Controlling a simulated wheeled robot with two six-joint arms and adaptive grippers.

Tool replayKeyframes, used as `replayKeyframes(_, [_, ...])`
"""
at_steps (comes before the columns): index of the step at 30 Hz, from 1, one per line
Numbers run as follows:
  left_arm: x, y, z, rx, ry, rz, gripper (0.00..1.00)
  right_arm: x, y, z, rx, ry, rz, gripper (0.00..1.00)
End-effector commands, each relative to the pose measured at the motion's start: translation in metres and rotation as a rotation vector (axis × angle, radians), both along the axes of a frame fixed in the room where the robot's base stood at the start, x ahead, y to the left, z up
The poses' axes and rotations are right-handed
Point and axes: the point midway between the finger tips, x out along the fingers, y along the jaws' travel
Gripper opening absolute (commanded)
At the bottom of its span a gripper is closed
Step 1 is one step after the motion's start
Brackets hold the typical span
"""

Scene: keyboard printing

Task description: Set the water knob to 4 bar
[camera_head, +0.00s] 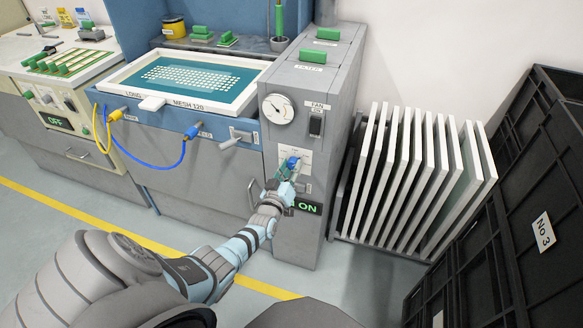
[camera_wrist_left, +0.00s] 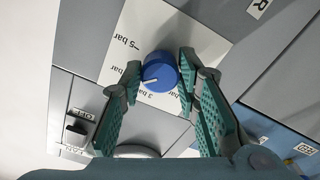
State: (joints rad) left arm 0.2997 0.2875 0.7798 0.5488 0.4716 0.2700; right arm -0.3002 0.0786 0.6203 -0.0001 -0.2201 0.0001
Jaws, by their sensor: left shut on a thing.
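The blue water knob (camera_wrist_left: 158,70) sits on a white plate (camera_wrist_left: 165,27) with bar labels. It shows small in the head view (camera_head: 292,162), partly hidden by my gripper. My left gripper (camera_wrist_left: 160,74) is shut on the knob, one green-padded finger on each side. In the left wrist view the knob's white pointer line slants to the lower left, toward the labels between the 5 bar and 3 bar marks. The exact reading is hard to tell, since a finger partly covers the label there. My right gripper is not in view.
A round gauge (camera_head: 279,109) and a fan switch (camera_head: 316,124) are above the knob on the grey cabinet. A lit ON sign (camera_head: 307,207) is below it. A rack of white frames (camera_head: 470,180) and a black crate (camera_head: 535,225) stand to the right. Blue and yellow hoses hang at left.

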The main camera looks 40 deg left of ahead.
Motion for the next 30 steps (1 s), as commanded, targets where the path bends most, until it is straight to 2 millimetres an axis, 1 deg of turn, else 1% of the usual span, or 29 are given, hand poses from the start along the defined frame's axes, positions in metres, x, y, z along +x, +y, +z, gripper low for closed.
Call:
replayKeyframes(7, [-0.0009,-0.0003,-0.0019,0.051,0.023,0.0,0.02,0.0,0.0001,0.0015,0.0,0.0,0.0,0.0])
replayKeyframes(19, [-0.0008,-0.0003,-0.002,0.058,0.025,0.0,0.02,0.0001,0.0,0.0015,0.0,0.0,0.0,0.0])
replayKeyframes(20, [-0.0008,-0.0003,-0.002,0.058,0.025,0.0,0.31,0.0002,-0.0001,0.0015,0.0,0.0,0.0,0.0])
replayKeyframes(21, [-0.0007,-0.0003,-0.002,0.058,0.025,0.0,0.37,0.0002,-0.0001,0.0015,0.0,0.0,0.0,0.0])
replayKeyframes(23, [-0.0006,-0.0003,-0.0017,0.058,0.024,-0.001,0.47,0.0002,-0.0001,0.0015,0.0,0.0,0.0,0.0])
replayKeyframes(24, [-0.0005,-0.0003,-0.0014,0.058,0.023,-0.001,0.5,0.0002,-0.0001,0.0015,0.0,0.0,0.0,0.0])
replayKeyframes(30, [-0.0001,-0.0003,-0.0007,0.058,0.021,0.0,0.5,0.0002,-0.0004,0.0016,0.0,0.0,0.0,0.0])
